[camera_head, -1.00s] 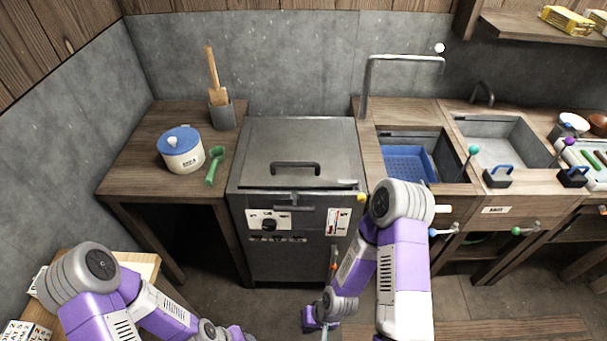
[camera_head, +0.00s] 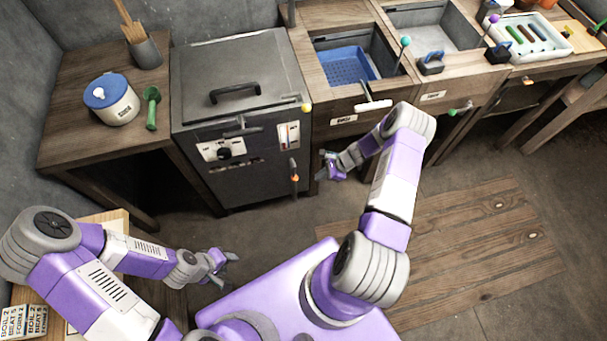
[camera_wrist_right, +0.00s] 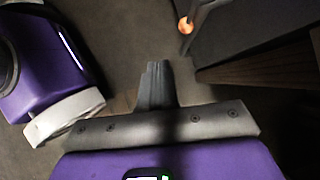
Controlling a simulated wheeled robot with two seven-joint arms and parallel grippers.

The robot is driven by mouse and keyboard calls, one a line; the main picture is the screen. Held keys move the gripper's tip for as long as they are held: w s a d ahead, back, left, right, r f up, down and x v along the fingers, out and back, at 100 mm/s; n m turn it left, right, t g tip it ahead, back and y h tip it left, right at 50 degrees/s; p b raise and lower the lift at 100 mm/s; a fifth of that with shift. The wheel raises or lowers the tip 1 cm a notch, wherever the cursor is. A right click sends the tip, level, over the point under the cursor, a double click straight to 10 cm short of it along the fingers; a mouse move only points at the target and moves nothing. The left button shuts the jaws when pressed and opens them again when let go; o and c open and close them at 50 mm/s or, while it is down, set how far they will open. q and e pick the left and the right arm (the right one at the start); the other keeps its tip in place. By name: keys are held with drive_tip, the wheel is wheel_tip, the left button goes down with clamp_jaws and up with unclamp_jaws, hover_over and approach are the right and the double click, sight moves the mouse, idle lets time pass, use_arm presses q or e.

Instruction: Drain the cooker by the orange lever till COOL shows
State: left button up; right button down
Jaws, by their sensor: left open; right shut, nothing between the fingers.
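The cooker (camera_head: 240,65) is a dark grey metal cabinet with a closed, handled lid. Its front carries a knob panel (camera_head: 222,149) and a small white and red gauge panel (camera_head: 289,135); its writing is too small to read. The orange-tipped lever (camera_head: 294,177) hangs low on the right of the cooker's front. It also shows at the top of the right wrist view (camera_wrist_right: 185,25). My right gripper (camera_head: 323,166) is shut and empty, to the right of the lever and apart from it. My left gripper (camera_head: 229,268) is open and empty, low in front of the cooker.
A side table (camera_head: 70,135) at left holds a blue-lidded pot (camera_head: 112,100), a green scoop (camera_head: 151,108) and a utensil holder (camera_head: 146,52). A sink counter with a blue basket (camera_head: 347,66) stands right of the cooker. The floor before the cooker is open.

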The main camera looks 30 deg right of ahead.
drive_tip(key=d, duration=0.1)
drive_tip(key=d+m+t, duration=0.1)
drive_tip(key=d, duration=0.1)
drive_tip(key=w+d+m, duration=0.1)
drive_tip(key=shift+d+r, duration=0.25)
drive_tip(key=shift+r, duration=0.05)
drive_tip(key=w+a+r+b+x, duration=0.1)
drive_tip(key=b+x, duration=0.2)
drive_tip(key=x, duration=1)
drive_tip(key=shift+w+a+f, duration=0.2)
drive_tip(key=shift+w, duration=0.05)
drive_tip(key=shift+s+t+b, duration=0.1)
drive_tip(key=shift+t+b, duration=0.2)
drive_tip(key=shift+b, duration=0.05)
